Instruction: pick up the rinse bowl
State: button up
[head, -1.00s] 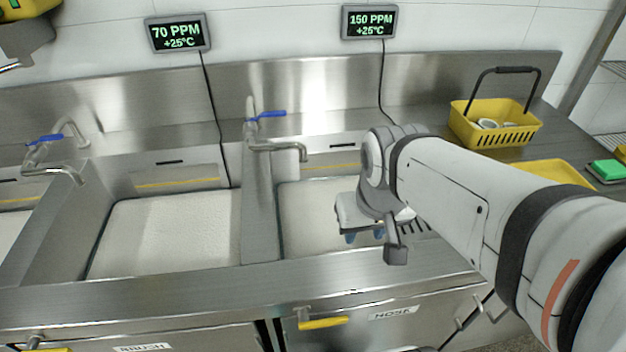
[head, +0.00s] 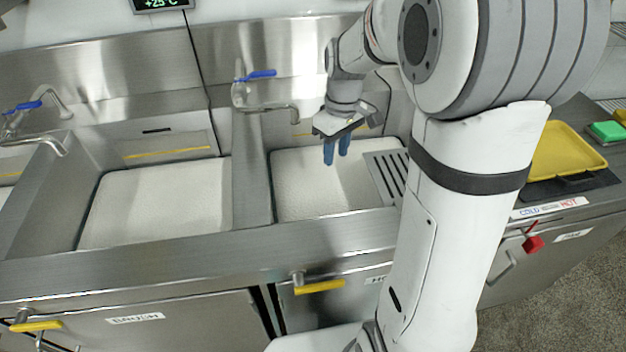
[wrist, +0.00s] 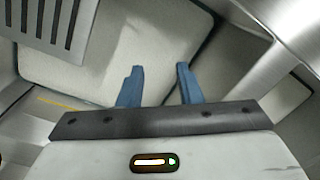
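I cannot make out a rinse bowl in either view now. My gripper (head: 336,155) hangs over the right-hand sink basin (head: 300,192), its blue fingers pointing down. In the wrist view my gripper (wrist: 160,68) has its two blue fingers apart with nothing between them. The whitish surface in the basin (wrist: 100,55) shows beneath and beyond the fingers. Part of the scene at the right of the head view is hidden behind my arm.
A slotted grey rack (head: 385,178) lies at the right of that basin. Faucets with blue levers, one here (head: 262,105), stand behind the sinks. A second whitish basin (head: 155,203) is to the left. A yellow tray (head: 567,152) and green sponge (head: 607,131) are at the right.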

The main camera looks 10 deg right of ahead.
jog(key=w+f+n+g+b, duration=0.2)
jog(key=w+f+n, duration=0.1)
jog(key=w+f, duration=0.55)
jog(key=n+g+y+b, duration=0.1)
jog(key=n, duration=0.3)
send_near(325, 199)
notch_tip(325, 199, down, 2)
jog(key=x, duration=0.8)
jog(key=shift+s+a, duration=0.2)
jog(key=shift+s, duration=0.05)
grip_shut()
